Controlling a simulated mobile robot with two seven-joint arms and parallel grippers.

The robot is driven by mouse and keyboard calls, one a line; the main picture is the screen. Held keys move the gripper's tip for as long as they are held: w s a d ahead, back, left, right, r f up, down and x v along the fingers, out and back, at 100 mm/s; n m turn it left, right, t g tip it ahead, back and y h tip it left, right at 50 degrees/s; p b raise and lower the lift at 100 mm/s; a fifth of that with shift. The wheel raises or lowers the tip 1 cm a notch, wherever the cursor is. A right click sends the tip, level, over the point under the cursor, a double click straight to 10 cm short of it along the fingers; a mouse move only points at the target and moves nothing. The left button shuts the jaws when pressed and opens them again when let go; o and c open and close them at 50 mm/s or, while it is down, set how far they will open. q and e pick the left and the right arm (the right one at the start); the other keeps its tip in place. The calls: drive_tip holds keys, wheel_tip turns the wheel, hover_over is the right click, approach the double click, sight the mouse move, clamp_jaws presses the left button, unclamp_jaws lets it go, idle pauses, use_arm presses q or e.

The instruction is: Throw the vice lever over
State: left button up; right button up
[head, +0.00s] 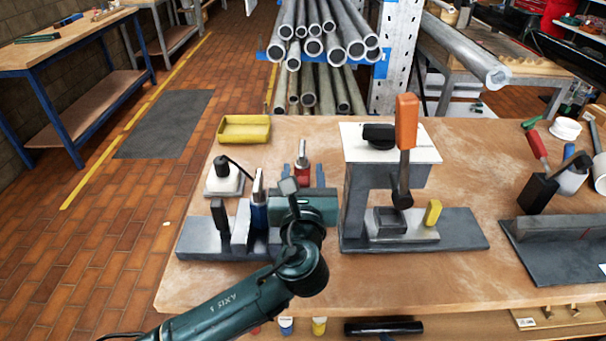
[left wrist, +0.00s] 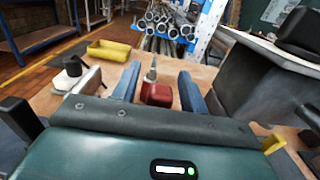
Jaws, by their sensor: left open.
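An orange-handled lever (head: 406,122) stands upright on the grey fixture (head: 460,230) at the middle of the bench; I take it as the vice lever. Its dark lower end is by a small grey block (head: 398,222) with a yellow tab (head: 433,213). My left gripper (head: 304,172) is left of this fixture, apart from the lever, pointing away over the bench. Its blue fingers are open, also in the left wrist view (left wrist: 158,85). The lever is not clear in the left wrist view. My right gripper is out of view.
A white plate with a black knob (head: 379,134) tops the fixture. A grey base (head: 195,245) with upright parts lies left of my gripper. Behind are a white-based black knob (head: 223,178) and a yellow tray (head: 245,129). A dark angled fixture (head: 555,260) stands right. Front bench is clear.

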use_arm(q)
drive_tip(key=shift+c, duration=0.3)
clamp_jaws()
